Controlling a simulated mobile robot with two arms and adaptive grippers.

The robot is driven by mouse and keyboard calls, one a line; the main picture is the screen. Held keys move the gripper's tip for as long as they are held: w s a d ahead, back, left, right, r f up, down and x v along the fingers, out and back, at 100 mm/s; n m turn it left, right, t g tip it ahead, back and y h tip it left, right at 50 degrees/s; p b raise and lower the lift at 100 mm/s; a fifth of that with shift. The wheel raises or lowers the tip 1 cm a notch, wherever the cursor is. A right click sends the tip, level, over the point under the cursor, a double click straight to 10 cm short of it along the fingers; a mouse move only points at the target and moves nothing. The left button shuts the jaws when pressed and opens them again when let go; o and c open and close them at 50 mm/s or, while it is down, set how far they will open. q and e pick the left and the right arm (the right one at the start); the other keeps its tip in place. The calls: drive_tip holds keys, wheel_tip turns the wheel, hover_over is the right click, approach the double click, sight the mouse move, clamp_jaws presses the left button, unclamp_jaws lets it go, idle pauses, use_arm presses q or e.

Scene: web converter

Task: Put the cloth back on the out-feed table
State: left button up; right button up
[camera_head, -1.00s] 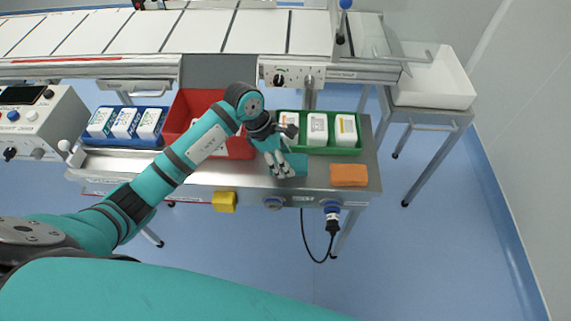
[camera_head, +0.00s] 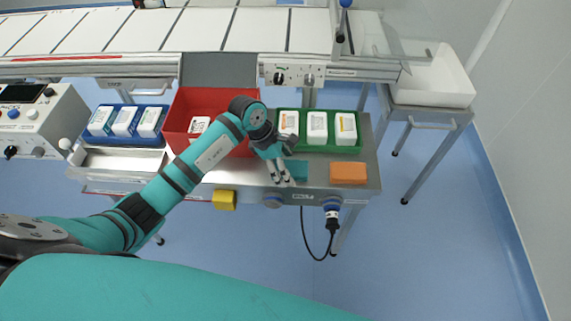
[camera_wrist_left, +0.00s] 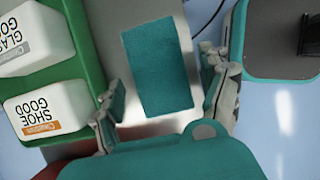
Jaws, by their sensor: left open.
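The teal cloth (camera_head: 299,169) is a flat rectangle on the steel out-feed table (camera_head: 320,181), in front of the green tray. In the left wrist view the cloth (camera_wrist_left: 157,62) lies between the two spread fingers, with a gap on each side. My left gripper (camera_head: 282,179) is open and points down at the cloth's left part, covering some of it in the head view. In the left wrist view the gripper (camera_wrist_left: 160,82) holds nothing. My right gripper is not in view.
An orange block (camera_head: 348,173) lies right of the cloth. A green tray (camera_head: 330,150) of white boxes stands behind it. A red bin (camera_head: 175,128) holding a white box and a blue tray (camera_head: 122,142) are further left. A yellow item (camera_head: 224,199) hangs at the front edge.

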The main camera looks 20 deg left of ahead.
use_arm(q)
drive_tip(key=shift+r, duration=0.25)
drive_tip(key=v, duration=1.1)
drive_tip(key=shift+a+r, duration=0.25)
drive_tip(key=shift+r, duration=0.05)
drive_tip(key=shift+s, duration=0.1)
